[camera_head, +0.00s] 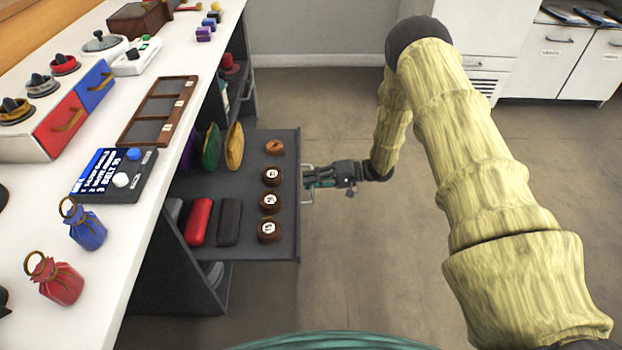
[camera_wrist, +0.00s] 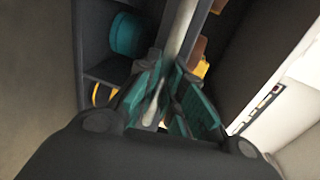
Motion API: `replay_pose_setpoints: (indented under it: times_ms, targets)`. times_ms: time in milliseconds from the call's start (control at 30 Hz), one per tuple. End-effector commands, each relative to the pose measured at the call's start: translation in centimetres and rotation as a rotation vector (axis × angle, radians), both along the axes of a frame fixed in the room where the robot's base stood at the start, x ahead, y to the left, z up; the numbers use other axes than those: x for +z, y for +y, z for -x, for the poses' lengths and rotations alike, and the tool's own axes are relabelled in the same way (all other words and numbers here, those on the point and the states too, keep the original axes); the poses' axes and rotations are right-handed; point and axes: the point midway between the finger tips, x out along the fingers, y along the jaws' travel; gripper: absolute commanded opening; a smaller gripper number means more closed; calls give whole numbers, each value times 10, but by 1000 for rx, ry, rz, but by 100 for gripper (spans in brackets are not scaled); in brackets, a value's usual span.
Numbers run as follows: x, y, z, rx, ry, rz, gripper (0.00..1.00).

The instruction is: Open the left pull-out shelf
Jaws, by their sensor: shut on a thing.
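The dark grey pull-out shelf (camera_head: 284,151) stands well out from under the white counter, over the floor. Its metal handle (camera_head: 306,171) is on the front edge. My gripper (camera_head: 312,183) is shut on this handle, reaching in from the right. In the wrist view my teal fingers (camera_wrist: 168,105) close around the pale handle bar (camera_wrist: 153,108), and the shelf's front edge (camera_wrist: 181,30) runs upward beyond them. The fingers hide part of the handle.
The shelf carries several brown round items (camera_head: 270,202), a red case (camera_head: 200,221), a black case (camera_head: 229,221), and green and yellow pouches (camera_head: 235,146). The white counter (camera_head: 140,235) holds bags, boxes and a tray. The floor (camera_head: 345,250) right of the shelf is clear.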

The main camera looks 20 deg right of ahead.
Motion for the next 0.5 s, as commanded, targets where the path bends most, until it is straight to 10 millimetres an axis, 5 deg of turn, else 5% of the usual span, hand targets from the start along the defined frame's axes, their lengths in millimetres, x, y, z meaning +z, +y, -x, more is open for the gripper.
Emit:
replay_pose_setpoints:
  times_ms: [167, 200, 300, 500]
  targets:
    - [-2, 0, 2, 0, 4, 1, 0]
    - [-2, 0, 2, 0, 4, 1, 15]
    - [-2, 0, 1, 1, 3, 1, 32]
    - [-1, 0, 1, 0, 1, 1, 32]
